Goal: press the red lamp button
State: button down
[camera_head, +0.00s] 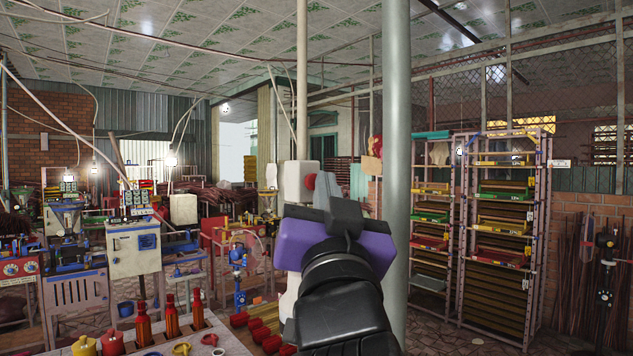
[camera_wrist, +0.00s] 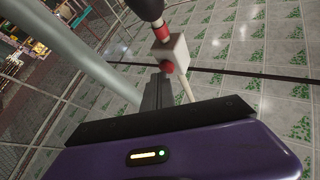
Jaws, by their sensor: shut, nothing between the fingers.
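The red lamp button (camera_head: 310,181) is a small round knob on the right side of a white box (camera_head: 295,184) in the head view. In the wrist view the red button (camera_wrist: 167,66) shows on the face of the white box (camera_wrist: 180,50). My gripper (camera_head: 323,180) is shut and empty, its grey fingers just right of the button in the head view. In the wrist view the fingertips (camera_wrist: 158,77) appear right at the button's edge. I cannot tell whether they touch it.
A thin pale post (camera_head: 302,80) rises above the box, and a thick grey pillar (camera_head: 397,110) stands close on the right. A workbench with red bottles (camera_head: 171,315) is at the lower left. Shelving racks (camera_head: 505,230) stand at the right.

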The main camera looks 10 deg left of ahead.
jog(key=shift+s+d, duration=0.15)
jog(key=s+d, duration=0.3)
jog(key=d, duration=0.1)
jog(key=shift+s+d+p, duration=0.4)
dwell(0.4)
